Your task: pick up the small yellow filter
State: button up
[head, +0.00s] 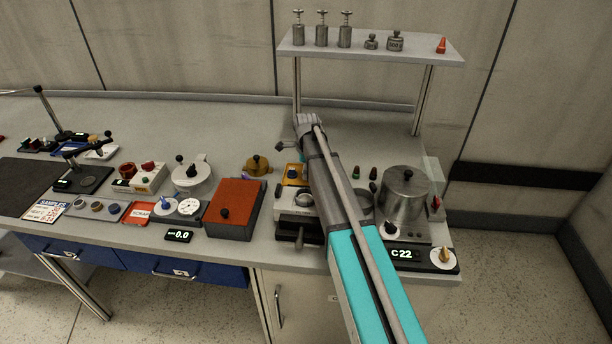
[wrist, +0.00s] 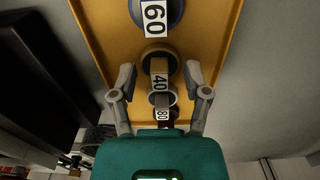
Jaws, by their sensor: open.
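In the wrist view, a yellow-orange tray (wrist: 215,50) holds a row of round pieces with white number tags. The ring behind the tag 40 (wrist: 160,57) is dark yellow-brown and looks like the small yellow filter. Its lower part is hidden by the tag. My gripper (wrist: 160,78) is open, with one finger on each side of the row near the 40 tag. No contact with the filter shows. In the head view the tray (head: 295,173) lies left of my arm. The fingers cannot be made out there.
A blue piece (wrist: 176,14) tagged 60 and a smaller grey ring (wrist: 153,99) lie in the same row. In the head view, a red-topped box (head: 235,200) stands left of the tray and a steel pot (head: 404,197) right of my arm. A shelf (head: 370,46) stands behind.

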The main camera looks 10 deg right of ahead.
grip_shut()
dwell(0.3)
jog(key=shift+r, duration=0.15)
notch_tip(320, 180, up, 2)
jog(key=shift+p, duration=1.15)
jog(key=s+a+r+p, duration=0.1)
jog(key=s+r+p, duration=0.2)
jog(key=s, duration=0.1)
jog(key=s+r+p, duration=0.4)
jog(key=s, duration=0.1)
jog(key=s+a+r+p, duration=0.1)
jog(key=s+r+p, duration=0.2)
jog(key=s, duration=0.1)
jog(key=shift+s+a+r+p, duration=0.35)
jog(key=shift+s, duration=0.05)
jog(key=shift+r, duration=0.2)
